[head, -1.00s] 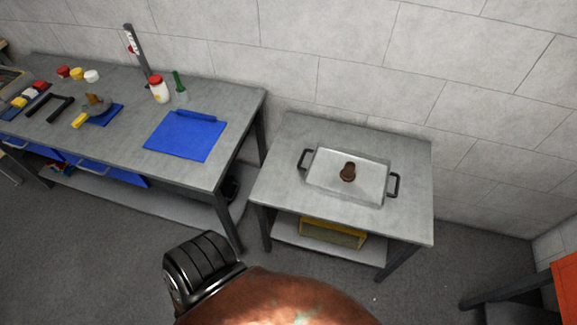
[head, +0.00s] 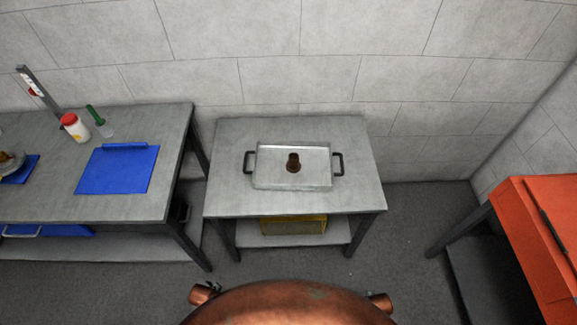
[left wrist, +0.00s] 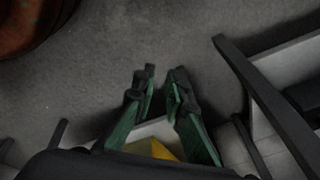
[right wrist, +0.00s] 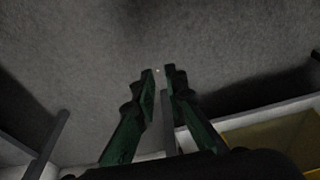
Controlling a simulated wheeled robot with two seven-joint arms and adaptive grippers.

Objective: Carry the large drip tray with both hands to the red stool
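The drip tray (head: 265,177) is a shallow pale metal pan with a black handle at its left and right ends. It lies flat on a small grey table (head: 230,203). A brown knob-like part (head: 293,163) stands in its middle. Both grippers are outside the head view. In the left wrist view my left gripper (left wrist: 163,75) has its green and black fingers apart, empty, above the floor. In the right wrist view my right gripper (right wrist: 161,73) is also empty, its fingers a little apart. Neither touches the tray. I cannot tell a red stool for certain.
A red-topped piece of furniture (head: 530,220) with dark legs stands at the right, a dark rod on it. A long grey workbench (head: 160,205) at the left holds a blue mat (head: 115,170) and a red-capped bottle (head: 74,127). A yellow box (head: 293,225) sits under the small table.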

